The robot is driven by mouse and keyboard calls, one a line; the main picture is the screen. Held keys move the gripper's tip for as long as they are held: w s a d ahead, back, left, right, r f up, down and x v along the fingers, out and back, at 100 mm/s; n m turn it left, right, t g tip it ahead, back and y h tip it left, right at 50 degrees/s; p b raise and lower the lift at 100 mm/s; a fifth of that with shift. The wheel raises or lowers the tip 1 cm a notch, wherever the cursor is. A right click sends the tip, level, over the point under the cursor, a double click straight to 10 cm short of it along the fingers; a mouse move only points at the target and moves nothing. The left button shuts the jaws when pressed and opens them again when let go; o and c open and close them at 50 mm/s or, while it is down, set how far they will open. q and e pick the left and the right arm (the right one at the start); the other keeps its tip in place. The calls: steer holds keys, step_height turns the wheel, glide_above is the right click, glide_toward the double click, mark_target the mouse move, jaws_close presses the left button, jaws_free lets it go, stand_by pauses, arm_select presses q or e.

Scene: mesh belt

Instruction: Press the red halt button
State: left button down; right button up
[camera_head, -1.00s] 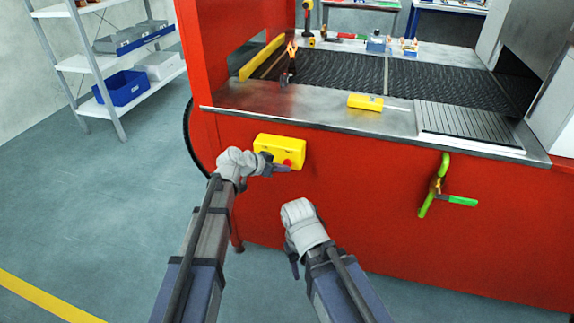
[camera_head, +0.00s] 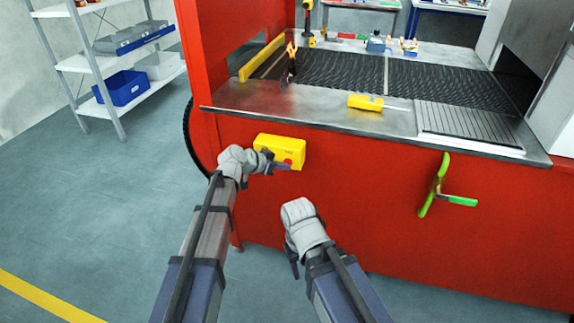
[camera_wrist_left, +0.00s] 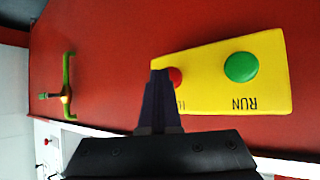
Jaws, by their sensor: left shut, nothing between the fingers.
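A yellow control box (camera_head: 268,146) is fixed to the red front panel of the machine. It carries a red button (camera_head: 288,160), partly behind my left fingers in the head view. In the left wrist view the red button (camera_wrist_left: 176,77) is partly hidden by my fingers, beside a green button (camera_wrist_left: 241,67) marked RUN. My left gripper (camera_head: 286,167) is shut and empty, its tips at or just in front of the red button; I cannot tell whether they touch. My right gripper (camera_head: 294,268) hangs lower, in front of the red panel; its jaws are unclear.
Above the panel runs a metal ledge (camera_head: 300,108) with a yellow object (camera_head: 365,102) on it and a dark mesh belt (camera_head: 345,75) behind. A green handle (camera_head: 436,186) sticks out of the panel at right. Shelving (camera_head: 105,60) stands at left; the floor there is clear.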

stand_by(0.4)
arm_select(q)
steer(key=shift+s+a, duration=0.25)
steer(key=shift+s, duration=0.6)
steer(key=shift+s, duration=0.1)
steer(key=s, duration=0.1)
steer(key=s+a, duration=0.1)
steer(key=s, duration=0.2)
steer(key=shift+s+a, duration=0.3)
stand_by(0.4)
